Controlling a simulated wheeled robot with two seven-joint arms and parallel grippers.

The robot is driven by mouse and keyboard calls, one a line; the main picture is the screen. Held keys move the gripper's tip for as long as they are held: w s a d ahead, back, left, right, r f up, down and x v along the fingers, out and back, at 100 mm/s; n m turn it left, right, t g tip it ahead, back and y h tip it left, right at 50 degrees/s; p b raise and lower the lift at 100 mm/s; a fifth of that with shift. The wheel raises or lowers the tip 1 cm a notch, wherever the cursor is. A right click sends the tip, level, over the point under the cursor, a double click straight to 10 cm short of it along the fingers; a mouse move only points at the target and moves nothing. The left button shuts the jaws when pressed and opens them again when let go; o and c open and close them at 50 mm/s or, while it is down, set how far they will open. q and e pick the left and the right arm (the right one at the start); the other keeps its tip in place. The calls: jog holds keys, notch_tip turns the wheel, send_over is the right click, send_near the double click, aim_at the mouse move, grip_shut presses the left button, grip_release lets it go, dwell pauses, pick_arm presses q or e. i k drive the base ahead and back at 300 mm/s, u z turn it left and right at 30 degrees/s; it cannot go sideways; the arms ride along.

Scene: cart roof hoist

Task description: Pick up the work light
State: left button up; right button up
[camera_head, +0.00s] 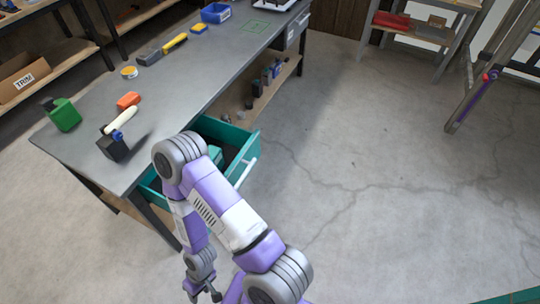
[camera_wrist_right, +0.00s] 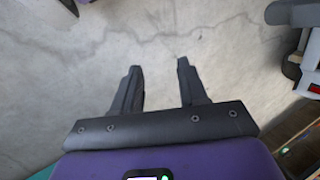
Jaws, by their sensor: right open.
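A black block-shaped item with a cream-white bar and a blue band (camera_head: 120,119) stands near the front of the grey workbench (camera_head: 90,163); it may be the work light, but I cannot tell for certain. A green item with a dark top (camera_head: 65,116) stands to its left. My right gripper (camera_head: 203,294) is low at the bottom of the head view, clear of the bench top. In the right wrist view, its two fingers (camera_wrist_right: 158,66) are apart with only concrete floor between them. My left gripper does not show.
A teal drawer (camera_head: 243,160) is pulled out from the bench beside my right arm. An orange item (camera_head: 128,100), a yellow-handled tool (camera_head: 175,43) and a blue bin (camera_head: 215,13) lie on the bench. Floor to the right is open, up to a slanted post (camera_head: 470,97).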

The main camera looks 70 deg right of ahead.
aim_at(216, 154)
jog(key=z, duration=1.1)
jog(key=i, duration=0.35)
jog(key=u, duration=0.05)
